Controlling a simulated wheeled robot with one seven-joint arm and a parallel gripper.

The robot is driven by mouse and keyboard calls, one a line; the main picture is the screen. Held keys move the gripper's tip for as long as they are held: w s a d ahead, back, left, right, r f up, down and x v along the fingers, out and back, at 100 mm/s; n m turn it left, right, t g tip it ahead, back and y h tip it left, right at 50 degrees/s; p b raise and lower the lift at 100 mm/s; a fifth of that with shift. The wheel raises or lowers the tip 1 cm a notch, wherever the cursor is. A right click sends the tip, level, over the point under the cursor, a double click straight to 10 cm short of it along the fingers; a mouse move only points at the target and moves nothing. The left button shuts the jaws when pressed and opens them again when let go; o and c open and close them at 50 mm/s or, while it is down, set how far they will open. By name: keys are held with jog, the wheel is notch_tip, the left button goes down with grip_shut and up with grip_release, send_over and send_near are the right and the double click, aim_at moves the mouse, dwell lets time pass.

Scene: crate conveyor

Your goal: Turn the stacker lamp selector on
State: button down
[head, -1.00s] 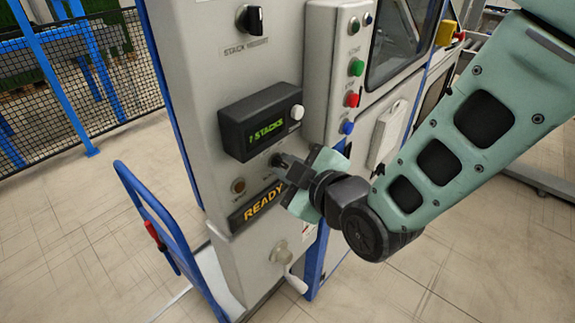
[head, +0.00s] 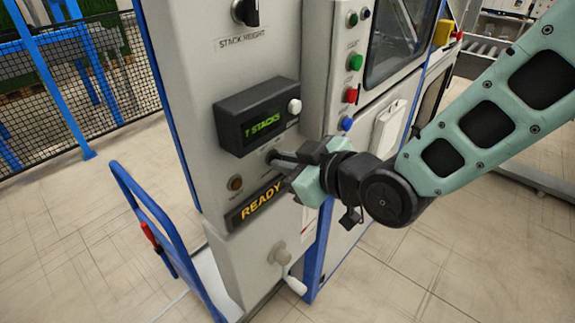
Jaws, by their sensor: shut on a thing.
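The stacker lamp selector (head: 272,156) is a small dark knob on the grey panel, below the display box and right of a small amber lamp (head: 235,183). My gripper (head: 281,159) is at the panel, with its fingers closed on the selector. The fingers hide most of the knob, so its turn position cannot be told. The amber lamp looks dull. The label under the selector is too small and covered to read.
A display box (head: 257,120) reading "1 STACKS" with a white knob (head: 294,106) sits just above. A "READY" sign (head: 258,203) is below. A black stack height selector (head: 246,12), push buttons (head: 355,62), a white-handled crank (head: 293,283) and a blue cart handle (head: 150,225) surround it.

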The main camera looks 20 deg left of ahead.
jog(key=m+g, duration=0.1)
jog(key=m+g+p, duration=0.1)
jog(key=m, duration=0.1)
jog(key=shift+w+d+r+y+p, duration=0.1)
jog(key=shift+w+r+y+p, duration=0.05)
jog(key=shift+w+y+p, duration=0.2)
jog(key=shift+w+m+g+y+p, duration=0.15)
jog(key=shift+m+g+y+p, duration=0.45)
jog(key=shift+m+p, duration=0.5)
jog(key=shift+f+m+g+y+p, duration=0.25)
jog(key=shift+m+g+p, duration=0.3)
jog(key=shift+m, duration=0.45)
jog(key=c, duration=1.6)
grip_release()
jog(key=shift+o, duration=0.5)
jog(key=shift+f, duration=0.1)
